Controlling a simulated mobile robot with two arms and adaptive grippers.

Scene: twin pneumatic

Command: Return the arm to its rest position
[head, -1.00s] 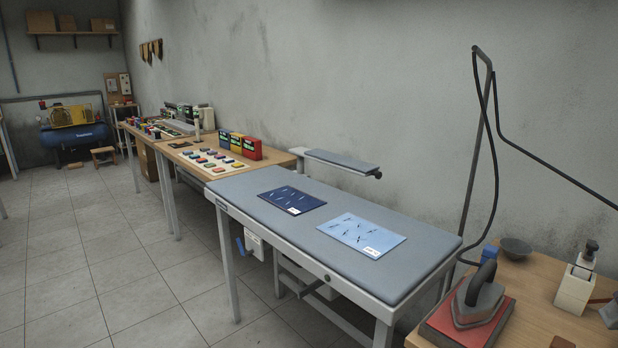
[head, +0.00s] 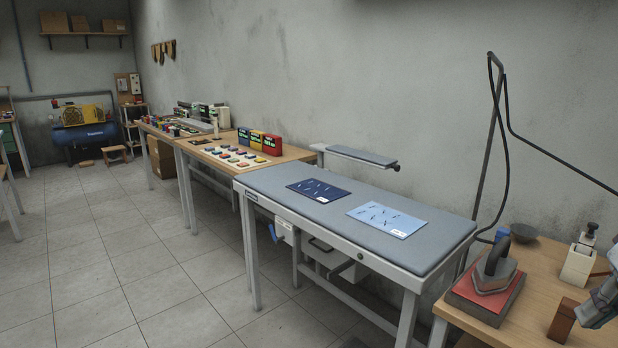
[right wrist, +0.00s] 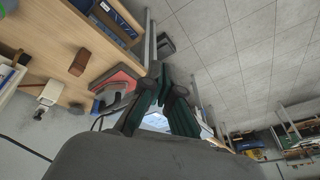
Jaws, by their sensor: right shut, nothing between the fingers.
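My right gripper (head: 597,308) shows in part at the right edge of the head view, above the wooden side table (head: 535,263). In the right wrist view its dark green and black fingers (right wrist: 157,72) come together, shut and empty. The rest of the right arm is out of the head view. My left gripper is not in view.
On the side table are an iron (head: 494,268) on a red pad (head: 478,300), a brown block (head: 562,319), a white dispenser (head: 578,264) and a dark bowl (head: 524,232). A padded ironing table (head: 275,188) stands beside it. The tiled floor (head: 110,260) is open at left.

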